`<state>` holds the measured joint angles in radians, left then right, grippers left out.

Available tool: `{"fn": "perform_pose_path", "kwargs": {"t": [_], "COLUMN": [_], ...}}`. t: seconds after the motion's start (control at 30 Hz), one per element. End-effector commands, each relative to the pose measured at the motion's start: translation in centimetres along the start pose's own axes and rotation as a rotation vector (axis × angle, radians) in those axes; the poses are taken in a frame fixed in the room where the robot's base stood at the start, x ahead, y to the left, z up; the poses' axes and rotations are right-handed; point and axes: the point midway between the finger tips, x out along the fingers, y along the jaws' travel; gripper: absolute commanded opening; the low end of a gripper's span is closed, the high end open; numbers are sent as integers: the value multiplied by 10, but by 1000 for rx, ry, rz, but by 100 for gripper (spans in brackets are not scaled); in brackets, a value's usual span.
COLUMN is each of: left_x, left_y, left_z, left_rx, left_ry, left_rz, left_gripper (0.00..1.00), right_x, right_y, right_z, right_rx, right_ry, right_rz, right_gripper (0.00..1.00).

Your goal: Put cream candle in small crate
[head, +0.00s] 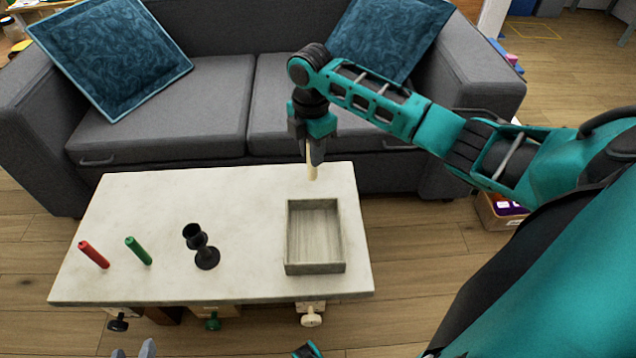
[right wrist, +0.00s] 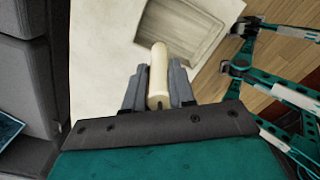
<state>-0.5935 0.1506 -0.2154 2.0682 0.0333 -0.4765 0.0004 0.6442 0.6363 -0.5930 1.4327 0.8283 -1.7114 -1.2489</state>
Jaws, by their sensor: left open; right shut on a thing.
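The cream candle (head: 312,172) is held upright in my right gripper (head: 312,150), above the table just behind the small crate. In the right wrist view the candle (right wrist: 158,72) sits between the two fingers (right wrist: 158,92). The small crate (head: 315,268) is a shallow, open, grey wooden box at the right of the table; its inside looks empty. It also shows in the right wrist view (right wrist: 160,28). My left gripper (head: 134,351) is open and empty at the bottom edge of the head view, in front of the table, mostly cut off.
The pale table (head: 150,200) also carries a red candle (head: 93,254), a green candle (head: 138,250) and a black candle holder (head: 203,250). A grey sofa (head: 215,100) with blue cushions stands close behind. The table's back left is clear.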

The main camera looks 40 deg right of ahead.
Motion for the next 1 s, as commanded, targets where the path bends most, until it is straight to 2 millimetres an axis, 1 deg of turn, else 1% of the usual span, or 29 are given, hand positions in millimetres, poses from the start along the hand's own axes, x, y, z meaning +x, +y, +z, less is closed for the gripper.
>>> {"fn": "perform_pose_path", "kwargs": {"t": [0.03,0.2,0.43,0.5,0.6,0.73,0.8,1.0], "left_x": [4,13,25,27,28,28,29,36], "left_y": [-1,-2,-3,-2,-1,2,3,7], "left_z": [6,19,37,40,39,32,32,44], "left_rx": [2,6,7,6,5,-1,-6,-12], "left_ry": [0,1,-3,-7,-11,4,9,-8], "left_rz": [0,-1,0,3,7,11,12,23], "left_gripper": [43,43,43,43,43,43,43,43], "right_x": [15,62,121,133,144,150,157,188], "right_y": [-1,-2,-2,-1,-1,-1,-1,-1], "right_z": [0,0,0,0,0,0,0,0], "right_rx": [1,1,1,0,-1,0,0,-1], "right_ry": [0,0,-1,-1,0,-1,-1,-2], "right_rz": [-6,-6,-5,-4,-2,-2,-2,-3], "right_gripper": [0,0,0,0,0,0,0,0]}}
